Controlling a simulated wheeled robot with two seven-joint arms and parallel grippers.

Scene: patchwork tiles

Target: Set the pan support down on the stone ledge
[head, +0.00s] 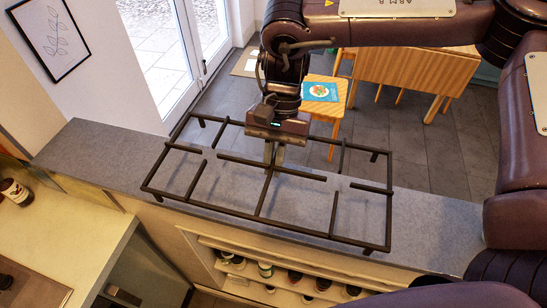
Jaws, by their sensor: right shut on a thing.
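The pan support (262,197) is a dark rectangular metal grid with short feet and inner bars. My right gripper (273,158) points down and is shut on a bar near the middle of the pan support. The grid spans the grey stone ledge (88,150), and its near right corner reaches over the front side of the ledge. I cannot tell whether its feet touch the ledge or hang slightly above it. My left gripper is not in view.
Below the ledge are shelves with several bottles (265,268). A counter (75,235) with a dark bottle (15,192) is at the left. Beyond the ledge stand a wooden chair (326,91) and a table (415,72). The ledge's left end is bare.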

